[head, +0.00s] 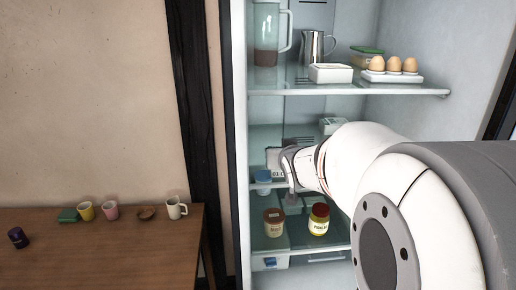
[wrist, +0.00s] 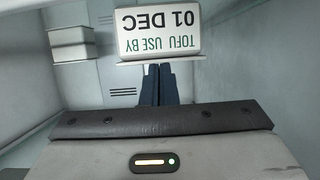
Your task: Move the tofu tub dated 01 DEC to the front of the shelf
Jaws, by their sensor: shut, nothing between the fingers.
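The tofu tub (wrist: 158,34) is a pale box whose label, upside down in the wrist view, reads "TOFU USE BY 01 DEC". It lies just beyond my fingertips; I cannot tell if they touch it. In the head view a pale labelled tub (head: 274,158), partly hidden by my gripper, stands on the middle fridge shelf. My gripper (wrist: 160,68) has its dark blue fingers together, with nothing between them. In the head view it reaches into the middle level (head: 287,165), its fingertips hard to make out.
Another pale tub (wrist: 72,43) sits left in the wrist view. A blue-lidded container (head: 263,182) is near my gripper. Below stand a brown-lidded jar (head: 273,223) and a pickle jar (head: 319,220). The upper shelf (head: 350,89) holds eggs (head: 394,65) and jugs.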

